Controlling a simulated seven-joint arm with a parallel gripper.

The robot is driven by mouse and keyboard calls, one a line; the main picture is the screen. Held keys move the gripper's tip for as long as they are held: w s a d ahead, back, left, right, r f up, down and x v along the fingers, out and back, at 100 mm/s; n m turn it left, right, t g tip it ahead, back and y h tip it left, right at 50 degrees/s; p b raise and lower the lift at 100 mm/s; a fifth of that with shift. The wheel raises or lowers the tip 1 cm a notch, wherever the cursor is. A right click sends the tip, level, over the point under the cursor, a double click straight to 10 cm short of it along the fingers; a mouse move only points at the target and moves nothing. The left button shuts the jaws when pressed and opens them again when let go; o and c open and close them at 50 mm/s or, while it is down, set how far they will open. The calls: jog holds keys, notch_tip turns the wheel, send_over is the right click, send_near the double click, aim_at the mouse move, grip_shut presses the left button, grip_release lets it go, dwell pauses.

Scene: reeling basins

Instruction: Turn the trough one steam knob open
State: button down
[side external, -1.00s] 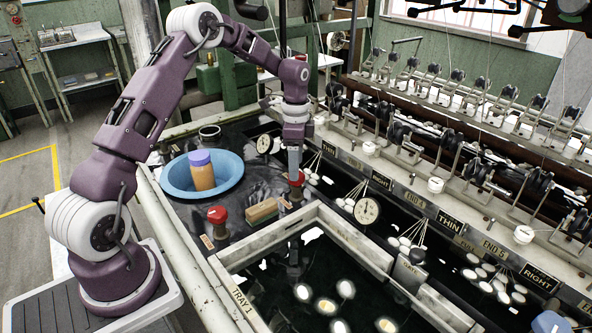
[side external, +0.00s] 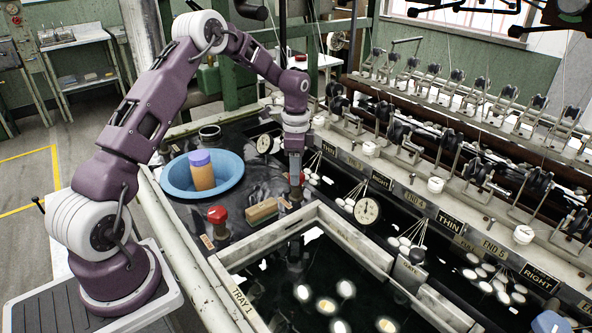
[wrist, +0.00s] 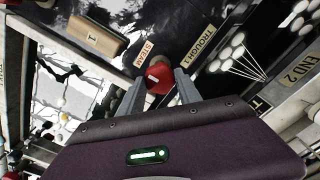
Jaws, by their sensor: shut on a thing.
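The trough one steam knob (wrist: 158,80) is red with a pale mark on its top. In the wrist view it sits between my two fingers, close to labels reading STEAM (wrist: 144,54) and TROUGH 1 (wrist: 201,45). My gripper (wrist: 159,92) is shut on this knob. In the side view my gripper (side external: 295,178) points straight down over the knob, and its fingers hide most of the red. How far the knob is turned cannot be told.
A second red knob (side external: 218,216) and a tan block (side external: 262,210) stand to the left. A blue basin (side external: 234,180) holds an orange bottle (side external: 202,172). The wooden-framed tray (side external: 228,282) of dark water lies in front. A dial (side external: 367,210) is to the right.

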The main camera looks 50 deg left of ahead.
jog(key=n, duration=0.8)
jog(key=shift+n, duration=0.3)
jog(key=n, duration=0.3)
jog(key=shift+n, duration=2.5)
jog(key=c, duration=0.8)
grip_release()
jog(key=shift+c, duration=0.2)
